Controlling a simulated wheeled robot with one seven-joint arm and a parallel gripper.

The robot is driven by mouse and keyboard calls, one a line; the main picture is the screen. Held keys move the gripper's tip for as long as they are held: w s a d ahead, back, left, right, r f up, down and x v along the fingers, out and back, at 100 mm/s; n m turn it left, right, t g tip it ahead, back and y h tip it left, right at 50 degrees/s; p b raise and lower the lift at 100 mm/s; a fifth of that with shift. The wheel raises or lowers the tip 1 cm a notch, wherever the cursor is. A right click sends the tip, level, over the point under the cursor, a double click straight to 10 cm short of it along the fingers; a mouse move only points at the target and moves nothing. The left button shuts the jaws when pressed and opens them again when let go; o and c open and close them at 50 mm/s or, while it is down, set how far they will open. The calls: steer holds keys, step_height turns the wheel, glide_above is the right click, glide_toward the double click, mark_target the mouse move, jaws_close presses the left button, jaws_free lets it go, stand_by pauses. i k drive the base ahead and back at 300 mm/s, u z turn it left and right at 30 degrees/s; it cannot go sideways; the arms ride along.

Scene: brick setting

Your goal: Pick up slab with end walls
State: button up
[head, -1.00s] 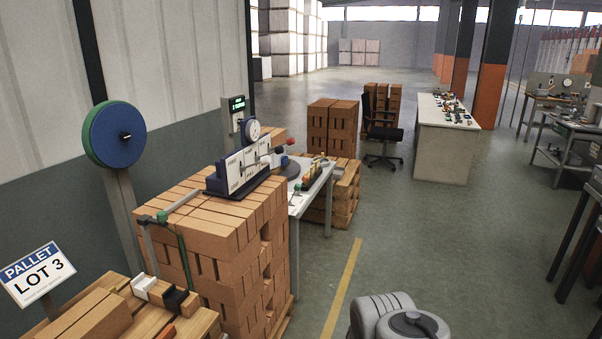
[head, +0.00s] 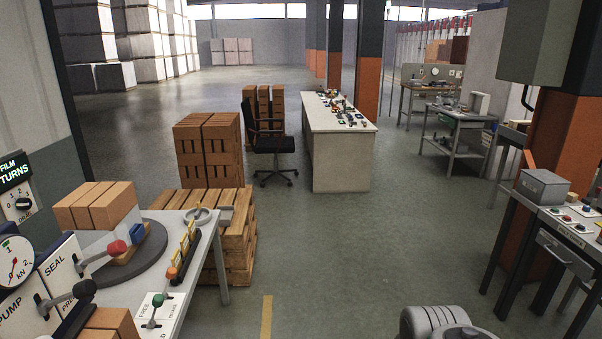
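I cannot pick out a slab with end walls for certain in the head view. Several small coloured items (head: 338,108) lie on the long white counter (head: 340,162) in the middle distance, too small to tell apart. My gripper is not in view; only a rounded grey part of my own arm shows at the bottom edge, right of centre.
At the left stands a work table (head: 215,262) with a turntable (head: 122,252), stacked bricks (head: 97,205) and levers. A brick pallet (head: 235,235) and an office chair (head: 270,142) stand beyond. A control desk (head: 578,222) is at right. The middle floor (head: 370,250) is open.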

mark_target(227, 212)
steer(key=z, duration=0.1)
steer(key=i, duration=2.5)
steer(key=u, duration=0.8)
steer(key=i, duration=1.6)
steer(key=u, duration=1.4)
steer(key=i, duration=0.75)
steer(key=u, duration=0.4)
